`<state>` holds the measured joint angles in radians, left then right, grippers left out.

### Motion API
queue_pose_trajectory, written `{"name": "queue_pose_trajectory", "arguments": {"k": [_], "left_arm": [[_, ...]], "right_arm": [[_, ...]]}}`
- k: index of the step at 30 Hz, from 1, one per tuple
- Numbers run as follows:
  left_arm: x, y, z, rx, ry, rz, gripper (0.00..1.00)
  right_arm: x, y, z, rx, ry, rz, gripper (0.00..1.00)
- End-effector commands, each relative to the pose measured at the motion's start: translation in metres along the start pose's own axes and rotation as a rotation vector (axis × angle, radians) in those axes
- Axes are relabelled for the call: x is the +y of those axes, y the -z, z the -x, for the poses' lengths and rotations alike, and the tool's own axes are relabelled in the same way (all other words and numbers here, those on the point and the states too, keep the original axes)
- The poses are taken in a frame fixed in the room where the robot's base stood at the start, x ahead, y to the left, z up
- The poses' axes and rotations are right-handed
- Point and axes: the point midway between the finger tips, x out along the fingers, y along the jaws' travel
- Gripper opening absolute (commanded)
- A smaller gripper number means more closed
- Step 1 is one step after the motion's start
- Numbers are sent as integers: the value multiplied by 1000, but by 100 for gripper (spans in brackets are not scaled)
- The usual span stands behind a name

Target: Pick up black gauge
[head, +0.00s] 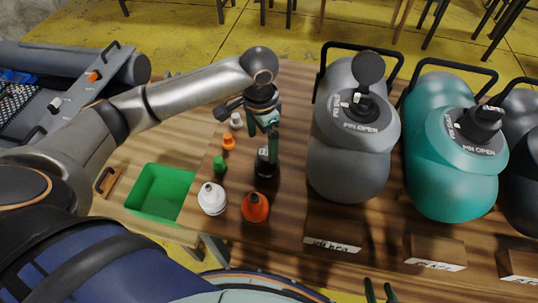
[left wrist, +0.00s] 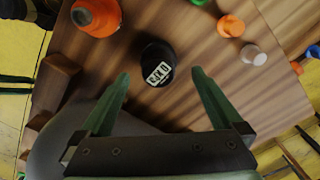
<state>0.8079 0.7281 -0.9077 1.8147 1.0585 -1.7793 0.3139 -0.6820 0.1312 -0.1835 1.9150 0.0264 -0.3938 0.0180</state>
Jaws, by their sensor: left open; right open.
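The black gauge (head: 265,162), a round dark piece with a white label, stands on the wooden table below my left gripper (head: 271,155). In the left wrist view the black gauge (left wrist: 157,63) shows just beyond and between the green fingertips of my left gripper (left wrist: 160,76). These fingers are spread and empty. In the head view a finger partly hides the gauge. My right gripper (head: 379,291) shows only as two green fingertips at the bottom edge, apart and with nothing between them.
Near the gauge stand a larger orange piece (head: 255,207), a white piece (head: 212,198), a green piece (head: 219,163), a small orange one (head: 228,142) and a small white one (head: 236,121). A green bin (head: 160,192) is left.

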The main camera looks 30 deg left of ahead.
Motion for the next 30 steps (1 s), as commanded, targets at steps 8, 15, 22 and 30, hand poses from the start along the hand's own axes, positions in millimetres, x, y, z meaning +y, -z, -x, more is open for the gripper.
{"name": "queue_pose_trajectory", "arguments": {"k": [8, 15, 22, 30], "left_arm": [[0, 1, -33, 1, 0, 0, 100], [4, 10, -62, -1, -1, -2, 100], [4, 11, -85, 1, 1, -1, 100], [4, 11, -86, 3, 1, -2, 96]], "right_arm": [[0, -3, -1, -4, 1, 0, 50], [0, -2, -2, -1, 1, 0, 50], [0, -1, -3, 2, 0, 1, 50], [0, -1, -3, 2, 0, 1, 50]]}}
